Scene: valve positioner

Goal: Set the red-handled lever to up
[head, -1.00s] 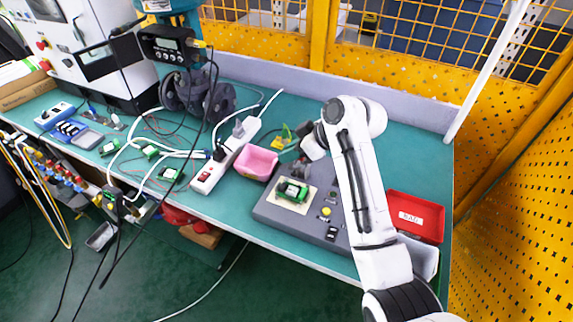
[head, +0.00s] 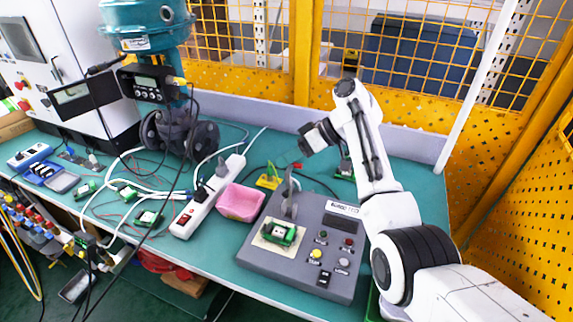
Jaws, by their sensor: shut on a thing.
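The grey control box (head: 262,258) lies on the bench and carries a grey clamp-like lever (head: 290,205). A thin shaft stands up from it, and a small red piece, seemingly the red handle (head: 297,166), shows near its top. My gripper (head: 307,149) is above the box's back edge, close to the red piece. It is shut, seemingly on the lever's handle; the fingertips are small and dark, so the contact is hard to make out. A green circuit board (head: 280,233) sits on a pale plate in front of the lever.
A pink tray (head: 240,203) and a white power strip (head: 205,200) are left of the box. The box has several buttons and a dark display.

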